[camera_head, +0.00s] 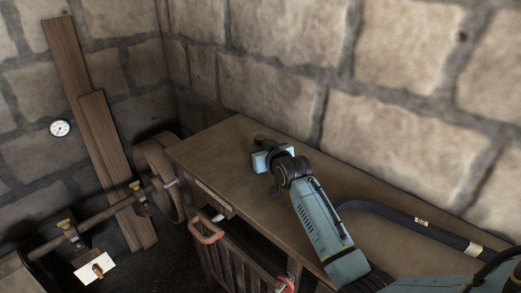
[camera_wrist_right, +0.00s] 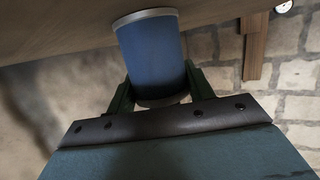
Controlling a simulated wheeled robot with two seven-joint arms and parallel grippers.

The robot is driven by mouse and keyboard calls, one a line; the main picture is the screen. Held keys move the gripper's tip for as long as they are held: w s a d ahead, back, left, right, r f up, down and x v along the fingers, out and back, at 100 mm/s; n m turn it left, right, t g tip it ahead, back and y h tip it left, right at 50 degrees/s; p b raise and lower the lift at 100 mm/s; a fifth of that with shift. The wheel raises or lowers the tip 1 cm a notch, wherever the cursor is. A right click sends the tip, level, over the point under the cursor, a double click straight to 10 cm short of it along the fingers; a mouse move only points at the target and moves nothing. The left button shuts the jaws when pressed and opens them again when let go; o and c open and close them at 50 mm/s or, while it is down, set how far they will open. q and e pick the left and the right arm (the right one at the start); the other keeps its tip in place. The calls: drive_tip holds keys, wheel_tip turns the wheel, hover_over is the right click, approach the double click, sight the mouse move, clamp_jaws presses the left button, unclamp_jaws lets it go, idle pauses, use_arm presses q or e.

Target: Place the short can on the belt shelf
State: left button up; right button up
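The can is blue with a pale rim (camera_wrist_right: 150,50) and shows in the right wrist view. My right gripper (camera_wrist_right: 158,88) has a dark green finger against each side of it and looks shut on it. In the head view the right gripper (camera_head: 265,152) is over the far part of a brown wooden shelf top (camera_head: 210,150). A small dark brown shape (camera_head: 262,140) shows just beyond the gripper; I cannot tell what it is. The can's blue side is hidden in the head view. The left gripper is out of view.
A belt wheel (camera_head: 157,172) on a long shaft (camera_head: 105,213) stands left of the shelf. Wooden planks (camera_head: 75,80) lean on the stone wall. A dark hose (camera_head: 400,218) crosses the shelf's right part. The shelf's left part is bare. A red handle (camera_head: 205,232) juts out in front.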

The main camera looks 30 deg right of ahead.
drive_tip(key=o, duration=0.4)
drive_tip(key=shift+r, duration=0.2)
drive_tip(key=shift+s+r+p, duration=0.1)
drive_tip(key=shift+s+p, duration=0.2)
drive_tip(key=shift+p, duration=0.15)
drive_tip(key=p+v, duration=0.5)
drive_tip(key=shift+s+r, duration=0.1)
drive_tip(key=shift+r, duration=0.05)
drive_tip(key=p+v, duration=0.1)
drive_tip(key=v, duration=0.4)
drive_tip(key=shift+s, duration=0.55)
